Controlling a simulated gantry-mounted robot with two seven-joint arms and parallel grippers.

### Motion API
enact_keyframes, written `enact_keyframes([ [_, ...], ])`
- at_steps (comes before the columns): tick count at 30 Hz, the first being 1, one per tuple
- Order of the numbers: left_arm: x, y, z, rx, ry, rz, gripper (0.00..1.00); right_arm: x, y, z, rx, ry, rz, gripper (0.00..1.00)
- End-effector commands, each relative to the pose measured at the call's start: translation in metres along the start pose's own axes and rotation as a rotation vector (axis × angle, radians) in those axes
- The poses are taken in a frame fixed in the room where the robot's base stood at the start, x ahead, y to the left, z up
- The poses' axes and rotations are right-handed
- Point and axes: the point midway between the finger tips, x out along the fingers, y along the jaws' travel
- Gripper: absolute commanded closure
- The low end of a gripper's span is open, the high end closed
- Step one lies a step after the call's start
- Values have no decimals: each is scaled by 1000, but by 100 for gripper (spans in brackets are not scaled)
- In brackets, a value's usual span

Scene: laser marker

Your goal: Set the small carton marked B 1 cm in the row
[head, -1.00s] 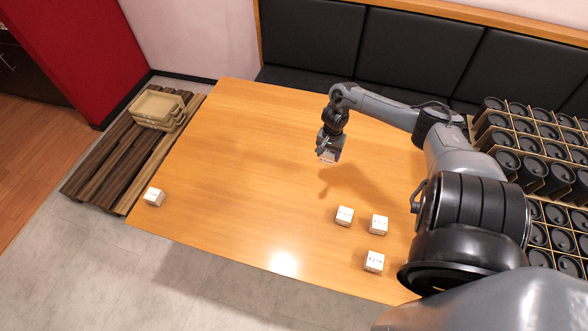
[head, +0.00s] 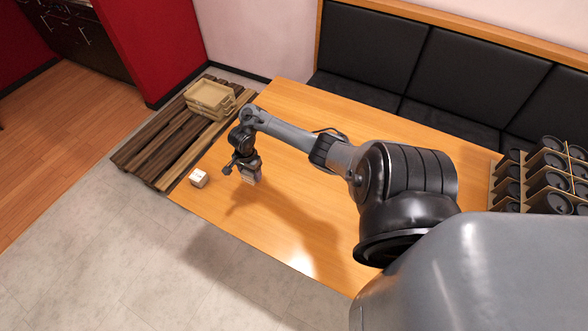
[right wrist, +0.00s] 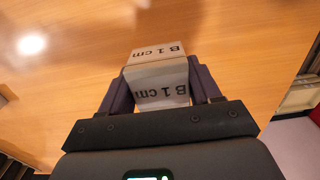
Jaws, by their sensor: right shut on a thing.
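The small white carton marked B 1 cm (right wrist: 157,77) is held between the two fingers of my right gripper (right wrist: 160,90) in the right wrist view. Its printed label shows on two faces. In the head view my right gripper (head: 250,172) hangs over the left part of the wooden table, with the carton (head: 252,179) partly hidden under it. The carton appears to be above the tabletop. Another small white carton (head: 198,178) stands on the table near its left edge, a short way left of my gripper. Its print is too small to read. My left gripper is not in view.
The wooden table (head: 310,120) is clear behind my right arm. Beyond its left edge are a dark slatted wooden platform (head: 150,150) and stacked tan trays (head: 209,96). A rack of black cylinders (head: 548,180) stands at the right. A black padded bench (head: 370,55) runs along the back.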

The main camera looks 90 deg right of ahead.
Motion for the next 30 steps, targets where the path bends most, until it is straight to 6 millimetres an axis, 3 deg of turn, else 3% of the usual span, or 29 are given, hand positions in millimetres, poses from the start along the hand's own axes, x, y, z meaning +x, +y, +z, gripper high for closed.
enact_keyframes([
  [3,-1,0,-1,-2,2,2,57,-5,-10,14,0,0,0,69],
  [10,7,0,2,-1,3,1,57,-2,-22,20,-1,-1,0,69],
  [21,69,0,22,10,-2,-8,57,39,-76,50,-1,-4,-1,69],
  [30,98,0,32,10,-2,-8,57,60,-112,70,-2,-1,0,69],
])
